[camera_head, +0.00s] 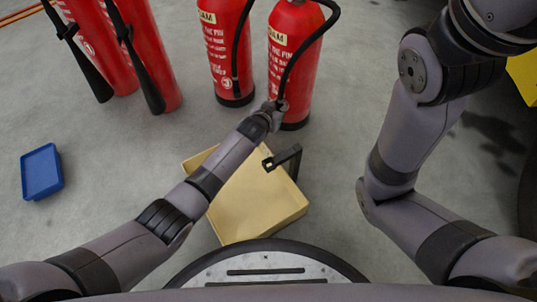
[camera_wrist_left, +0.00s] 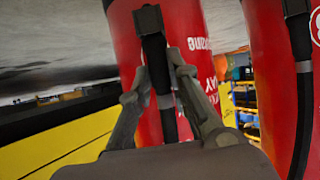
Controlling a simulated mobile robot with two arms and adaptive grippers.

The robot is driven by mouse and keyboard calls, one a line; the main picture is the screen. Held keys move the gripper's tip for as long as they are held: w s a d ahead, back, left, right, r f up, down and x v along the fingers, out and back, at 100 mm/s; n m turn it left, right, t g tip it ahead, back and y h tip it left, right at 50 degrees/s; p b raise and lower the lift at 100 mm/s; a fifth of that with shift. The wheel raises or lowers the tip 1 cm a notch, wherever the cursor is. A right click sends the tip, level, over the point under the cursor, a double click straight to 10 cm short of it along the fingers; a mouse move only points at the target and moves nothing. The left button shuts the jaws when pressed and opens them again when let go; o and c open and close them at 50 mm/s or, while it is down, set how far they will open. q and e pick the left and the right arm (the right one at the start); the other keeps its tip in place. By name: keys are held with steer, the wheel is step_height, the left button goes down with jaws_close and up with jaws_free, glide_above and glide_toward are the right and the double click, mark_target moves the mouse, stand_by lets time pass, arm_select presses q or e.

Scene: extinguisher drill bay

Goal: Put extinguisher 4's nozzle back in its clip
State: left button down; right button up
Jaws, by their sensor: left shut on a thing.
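Extinguisher 4 appears to be the right-hand red cylinder (camera_head: 295,62) of the near pair in the head view; its number is hidden. Its black hose (camera_head: 305,50) curves from the top down to my left gripper (camera_head: 277,104). In the left wrist view, my left gripper (camera_wrist_left: 160,82) is shut on the black nozzle (camera_wrist_left: 158,62), in front of the red cylinder (camera_wrist_left: 122,45). A dark block (camera_wrist_left: 147,18) shows at the nozzle's end; I cannot tell whether it is the clip or whether they touch. My right arm shows, but its gripper is out of view.
A foam extinguisher marked 3 (camera_head: 224,50) stands just left. Two larger red extinguishers (camera_head: 145,55) with black horns stand farther left. A blue box (camera_head: 41,172) sits on open floor.

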arm_select(q)
steer(key=c, duration=1.4)
jaws_free()
steer(key=shift+s+r, duration=0.1)
steer(key=shift+v, duration=3.65)
